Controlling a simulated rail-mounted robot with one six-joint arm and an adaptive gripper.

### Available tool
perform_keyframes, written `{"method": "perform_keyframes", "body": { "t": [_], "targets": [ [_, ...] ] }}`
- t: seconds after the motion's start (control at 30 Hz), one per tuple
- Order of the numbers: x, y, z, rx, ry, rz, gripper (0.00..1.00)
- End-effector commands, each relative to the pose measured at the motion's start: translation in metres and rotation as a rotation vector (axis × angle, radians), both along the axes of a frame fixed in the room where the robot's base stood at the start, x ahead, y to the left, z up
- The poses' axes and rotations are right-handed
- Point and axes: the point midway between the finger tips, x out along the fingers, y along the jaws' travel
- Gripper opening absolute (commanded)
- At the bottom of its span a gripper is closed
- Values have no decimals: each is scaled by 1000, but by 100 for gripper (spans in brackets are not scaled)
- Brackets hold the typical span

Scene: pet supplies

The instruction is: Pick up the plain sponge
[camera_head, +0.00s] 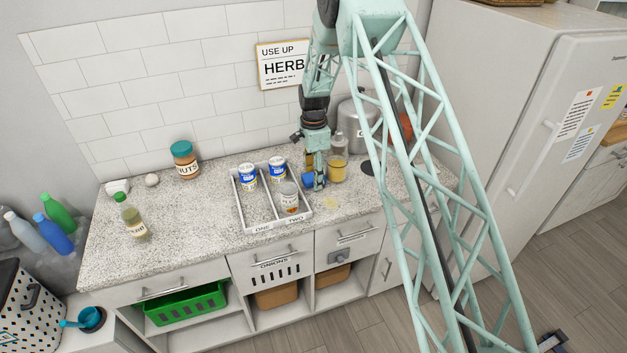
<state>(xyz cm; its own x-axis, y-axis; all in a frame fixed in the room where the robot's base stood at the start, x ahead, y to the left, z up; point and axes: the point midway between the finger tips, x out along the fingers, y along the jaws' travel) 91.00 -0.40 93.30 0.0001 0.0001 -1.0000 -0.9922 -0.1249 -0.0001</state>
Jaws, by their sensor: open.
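My gripper (319,184) points down over the counter, just right of the divided white tray, and is open. A blue item (309,180) with something yellow-brown above it sits right by my gripper, partly hidden by it. A flat, pale yellow patch (331,203) lies on the counter just in front of my gripper. I cannot tell for sure which of these, if any, is the plain sponge.
The divided white tray (262,228) holds several cans. A bottle of yellow liquid (338,160) stands close behind my gripper, with a metal canister (357,122) beyond.

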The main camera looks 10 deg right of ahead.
Motion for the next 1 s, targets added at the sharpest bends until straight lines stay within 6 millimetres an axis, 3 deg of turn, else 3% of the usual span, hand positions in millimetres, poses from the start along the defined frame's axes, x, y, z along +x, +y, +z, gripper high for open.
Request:
{"method": "perform_keyframes", "body": {
  "t": [0.17, 0.43, 1.0],
  "targets": [
    [0, 0, 0, 0, 0, 0, 49],
    [0, 0, 0, 0, 0, 0, 25],
    [0, 0, 5, 0, -1, 0, 24]
  ]
}}
